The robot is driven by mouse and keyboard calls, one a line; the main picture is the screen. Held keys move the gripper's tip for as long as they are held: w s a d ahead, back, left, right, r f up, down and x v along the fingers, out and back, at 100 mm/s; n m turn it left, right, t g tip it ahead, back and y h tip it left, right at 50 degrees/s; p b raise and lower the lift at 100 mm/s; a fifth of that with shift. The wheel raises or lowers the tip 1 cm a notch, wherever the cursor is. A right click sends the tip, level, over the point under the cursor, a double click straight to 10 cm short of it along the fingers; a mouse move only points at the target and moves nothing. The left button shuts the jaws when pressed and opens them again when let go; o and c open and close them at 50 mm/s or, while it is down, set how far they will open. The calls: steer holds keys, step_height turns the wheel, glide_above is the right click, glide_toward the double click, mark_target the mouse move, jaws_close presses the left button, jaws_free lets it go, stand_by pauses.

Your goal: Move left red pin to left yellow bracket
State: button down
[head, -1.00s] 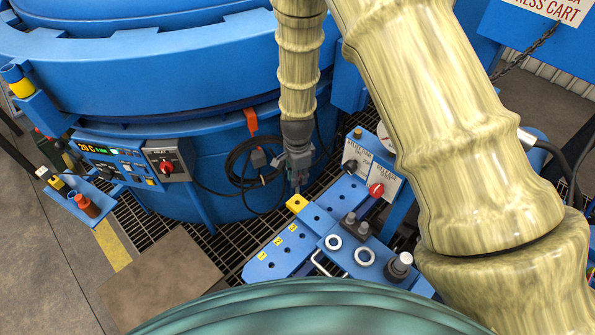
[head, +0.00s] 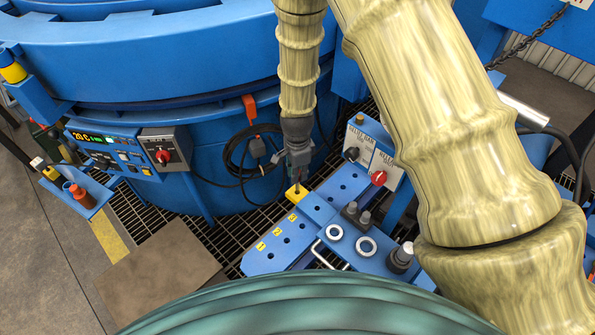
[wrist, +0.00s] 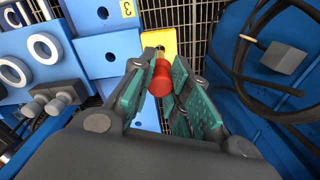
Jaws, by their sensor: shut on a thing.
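My gripper (wrist: 163,85) is shut on a red pin (wrist: 160,78), held by its wide red head between the teal finger pads. The pin's thin lower end meets a yellow block (wrist: 159,44) in the wrist view; I cannot tell whether it is seated in it. In the head view, my gripper (head: 297,180) points down just over the yellow block (head: 296,193) on the blue bench; the held pin is mostly hidden there. A yellow bracket (head: 13,73) sits on the furnace at the far left. An orange-red cylinder (head: 79,194) stands on a small blue shelf below it.
The large blue furnace (head: 180,60) fills the back, with a control panel (head: 110,150). Black cable coils (head: 240,155) hang left of my gripper.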

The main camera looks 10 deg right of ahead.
mark_target(297, 188)
steer(key=shift+f+b, duration=1.6)
steer(key=shift+f, duration=0.3)
steer(key=shift+f+b, duration=0.3)
steer(key=shift+f, duration=1.15)
steer(key=c, duration=1.3)
jaws_free()
steer(key=shift+r, duration=6)
